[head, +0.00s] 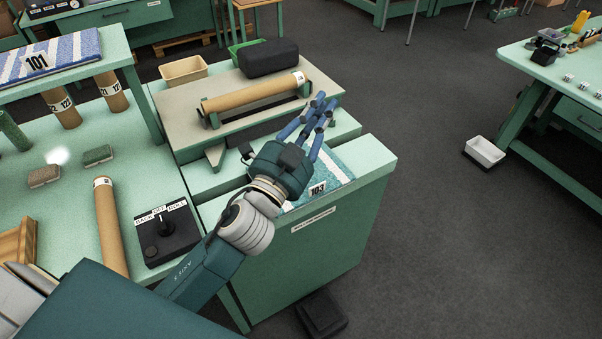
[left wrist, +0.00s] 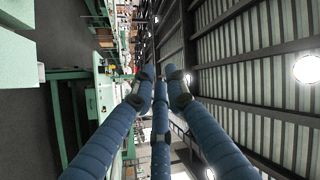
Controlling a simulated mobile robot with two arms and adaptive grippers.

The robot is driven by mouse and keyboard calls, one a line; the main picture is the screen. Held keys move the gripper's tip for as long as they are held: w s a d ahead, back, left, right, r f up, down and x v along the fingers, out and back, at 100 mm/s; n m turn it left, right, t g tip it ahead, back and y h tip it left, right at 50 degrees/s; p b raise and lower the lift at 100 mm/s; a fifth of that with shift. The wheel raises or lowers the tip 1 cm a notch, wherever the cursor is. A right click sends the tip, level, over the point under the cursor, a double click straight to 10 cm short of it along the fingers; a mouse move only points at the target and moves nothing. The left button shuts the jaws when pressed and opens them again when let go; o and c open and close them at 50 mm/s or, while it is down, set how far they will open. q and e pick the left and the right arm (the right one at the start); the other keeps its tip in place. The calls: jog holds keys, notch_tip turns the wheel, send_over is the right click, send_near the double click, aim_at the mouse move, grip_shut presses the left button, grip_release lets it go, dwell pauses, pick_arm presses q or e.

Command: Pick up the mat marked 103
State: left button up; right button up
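The mat marked 103 (head: 338,172) is blue and white striped and lies flat on top of a green cabinet in the head view. Its black-on-white 103 label is at the near edge. My left gripper (head: 321,108) is above the mat and hides its left part. Its blue fingers point up and away, apart from one another, with nothing between them. The fingers also show in the left wrist view (left wrist: 160,80), pointing toward the far room and roof; the mat is not in that view. My right gripper is not in view.
A cardboard roll (head: 252,92) lies on a stand behind the mat, with a black case (head: 268,57) beyond. A control box with a knob (head: 165,234) is left of my arm. The mat marked 101 (head: 60,55) lies on a shelf.

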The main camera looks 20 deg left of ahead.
pick_arm(q)
jog(key=s+d+r+m+g+h, duration=0.3)
jog(key=d+r+m+h, duration=0.5)
jog(key=d+m+h, duration=0.5)
jog(key=s+d+f+m+g+h, duration=0.2)
jog(key=d+m+g+h, duration=0.15)
jog(key=m+g, duration=0.4)
jog(key=m+g+y, duration=0.7)
jog(key=m+y, duration=0.4)
jog(key=y, duration=0.6)
send_near(319, 191)
jog(key=shift+w+a+f+n+t+p, duration=0.15)
jog(key=shift+a+f+n+t+p, duration=0.15)
jog(key=shift+f+p, duration=0.45)
jog(key=p+x, duration=0.1)
jog(key=x, duration=0.1)
jog(key=p+x, duration=0.2)
jog(key=x, duration=0.1)
jog(key=shift+w+d, duration=0.1)
jog(key=shift+d, duration=0.15)
jog(key=shift+f+h, duration=0.2)
jog(key=shift+h, duration=0.05)
grip_shut()
